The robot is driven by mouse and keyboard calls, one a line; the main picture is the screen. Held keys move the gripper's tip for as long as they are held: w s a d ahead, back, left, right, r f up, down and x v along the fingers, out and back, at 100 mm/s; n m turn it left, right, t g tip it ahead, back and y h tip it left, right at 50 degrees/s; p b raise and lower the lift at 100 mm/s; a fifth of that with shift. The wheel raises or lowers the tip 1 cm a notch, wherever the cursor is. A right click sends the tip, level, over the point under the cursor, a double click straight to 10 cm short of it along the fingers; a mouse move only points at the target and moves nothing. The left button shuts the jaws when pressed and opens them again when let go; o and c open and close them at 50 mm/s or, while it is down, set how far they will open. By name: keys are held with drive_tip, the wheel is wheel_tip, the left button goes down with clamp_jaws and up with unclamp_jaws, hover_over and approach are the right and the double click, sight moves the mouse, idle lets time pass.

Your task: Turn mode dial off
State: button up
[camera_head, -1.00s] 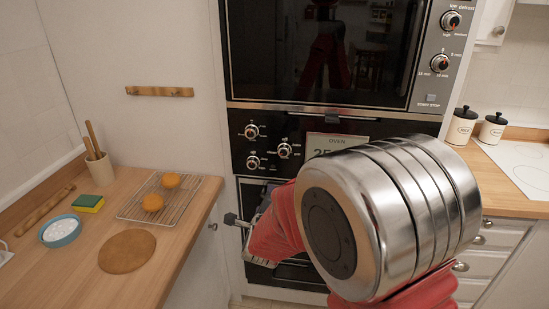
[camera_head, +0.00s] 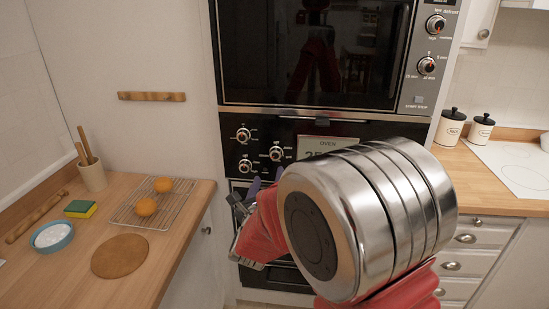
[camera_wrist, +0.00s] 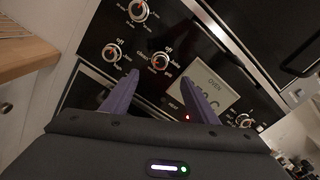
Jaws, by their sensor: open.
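The oven control panel (camera_head: 290,135) is black, with a display reading OVEN. The middle dial (camera_head: 276,153), with labels "off" and "clean" around it, shows in the wrist view (camera_wrist: 160,60) with a reddish centre; it looks like the mode dial. Its exact pointer setting is too small to tell. An upper dial (camera_head: 243,135) and a lower-left dial (camera_head: 245,165) sit beside it. My gripper (camera_head: 262,182) is just below the dials. In the wrist view, its purple fingers (camera_wrist: 158,78) are apart and empty, and the middle dial lies beyond the gap between their tips.
A microwave (camera_head: 310,55) with its own dials is above the panel. My arm covers the panel's right part in the head view.

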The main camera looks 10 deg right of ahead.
sight(275, 155)
drive_tip(key=x, duration=1.3)
drive_tip(key=shift+w+f, duration=0.1)
drive_tip(key=shift+w, duration=0.05)
drive_tip(key=shift+d, duration=0.1)
drive_tip(key=shift+c, duration=0.5)
drive_tip(key=c, duration=0.9)
